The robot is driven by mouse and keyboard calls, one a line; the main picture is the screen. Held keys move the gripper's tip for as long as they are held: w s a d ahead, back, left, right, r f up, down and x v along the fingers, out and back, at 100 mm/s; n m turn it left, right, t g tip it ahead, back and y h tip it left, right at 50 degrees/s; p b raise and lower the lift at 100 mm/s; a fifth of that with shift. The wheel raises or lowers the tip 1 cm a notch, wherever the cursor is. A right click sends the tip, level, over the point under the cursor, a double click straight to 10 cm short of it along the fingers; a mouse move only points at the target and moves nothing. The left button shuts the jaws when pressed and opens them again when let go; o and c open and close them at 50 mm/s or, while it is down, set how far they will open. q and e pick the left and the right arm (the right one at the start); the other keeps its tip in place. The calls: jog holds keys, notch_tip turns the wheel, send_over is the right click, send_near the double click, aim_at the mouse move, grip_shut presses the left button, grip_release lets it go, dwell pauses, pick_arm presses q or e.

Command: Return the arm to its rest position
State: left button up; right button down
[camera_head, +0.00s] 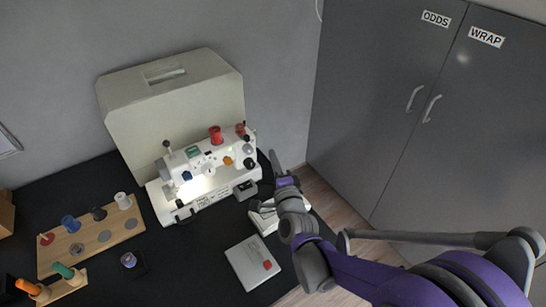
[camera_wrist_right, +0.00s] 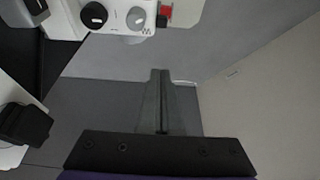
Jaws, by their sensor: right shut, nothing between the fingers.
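My right arm, grey and purple, reaches in from the lower right of the head view. Its gripper (camera_head: 274,162) points up and away over the right edge of the black table (camera_head: 190,270), just right of a white sewing machine (camera_head: 207,178). The fingers are together and empty. In the right wrist view the closed fingers (camera_wrist_right: 160,100) stand in the middle, with part of the sewing machine (camera_wrist_right: 120,18) beyond them at the top. The two look apart. My left gripper is not in view.
A beige case (camera_head: 175,95) stands behind the machine. A white box (camera_head: 262,218) is partly hidden by my arm, and a light booklet (camera_head: 253,262) lies nearby. A wooden spool rack (camera_head: 90,240) is at left. Grey cupboards (camera_head: 390,90) stand right; floor shows between.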

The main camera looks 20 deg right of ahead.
jog(key=s+a+n+g+y+p, duration=0.45)
jog(key=s+a+n+g, duration=0.2)
jog(key=s+n, duration=0.35)
pick_arm(q)
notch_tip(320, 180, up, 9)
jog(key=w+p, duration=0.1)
jog(key=p, duration=0.2)
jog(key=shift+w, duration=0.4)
pick_arm(e)
jog(key=s+f+n+g+h, duration=0.1)
jog(key=s+n+g, duration=0.4)
jog(key=s+n, duration=0.5)
jog(key=s+f, duration=0.1)
jog(key=s, duration=0.3)
jog(key=shift+a+g, duration=0.35)
jog(key=shift+a, duration=0.05)
